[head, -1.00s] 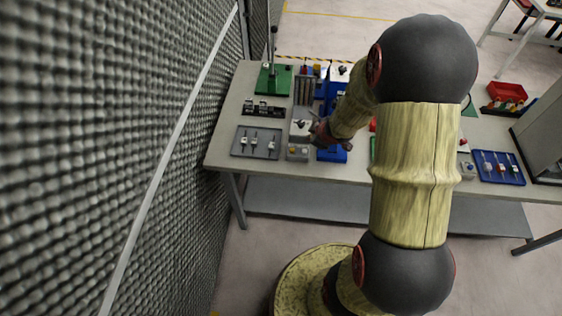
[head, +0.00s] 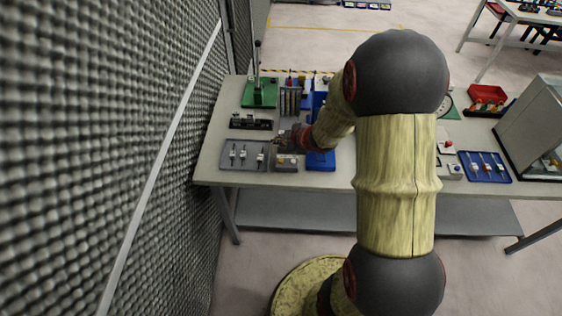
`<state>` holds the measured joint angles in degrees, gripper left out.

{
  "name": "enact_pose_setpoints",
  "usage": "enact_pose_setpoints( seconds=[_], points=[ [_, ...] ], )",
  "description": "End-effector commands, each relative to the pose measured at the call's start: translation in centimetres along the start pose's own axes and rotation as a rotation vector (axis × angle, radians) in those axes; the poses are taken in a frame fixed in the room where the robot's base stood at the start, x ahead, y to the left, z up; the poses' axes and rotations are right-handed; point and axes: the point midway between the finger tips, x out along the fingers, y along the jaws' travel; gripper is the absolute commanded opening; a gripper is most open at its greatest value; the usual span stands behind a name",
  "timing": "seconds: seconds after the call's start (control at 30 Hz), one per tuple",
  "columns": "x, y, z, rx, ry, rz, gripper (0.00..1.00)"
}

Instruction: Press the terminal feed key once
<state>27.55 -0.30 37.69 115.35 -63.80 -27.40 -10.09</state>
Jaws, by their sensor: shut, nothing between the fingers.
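My gripper (head: 281,143) is shut and empty. It is over the left part of the grey workbench (head: 332,180), just beyond a small grey box (head: 287,164) with small buttons near the front edge. The fingertips point left, toward the grey tray (head: 229,161). I cannot tell which part is the terminal feed key. The gripper and forearm cover some of the equipment behind the small box, and contact with anything cannot be made out.
A green stand with a post (head: 260,94) and a black strip (head: 250,123) stand left of the gripper. A blue fixture (head: 321,160) is close on its right. A mesh wall (head: 100,150) runs along the left. A blue tray (head: 485,167) lies farther right.

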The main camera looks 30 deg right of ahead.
Motion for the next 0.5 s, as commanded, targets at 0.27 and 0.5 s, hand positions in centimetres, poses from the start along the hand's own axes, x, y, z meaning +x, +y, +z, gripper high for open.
enact_pose_setpoints(
  seconds=[0.27,0.5],
  points=[
    [2.2,-1.7,1.7,0.000,-0.001,0.000,0.00],
    [4.2,-3.1,3.1,0.000,-0.001,0.000,0.00]
  ],
)
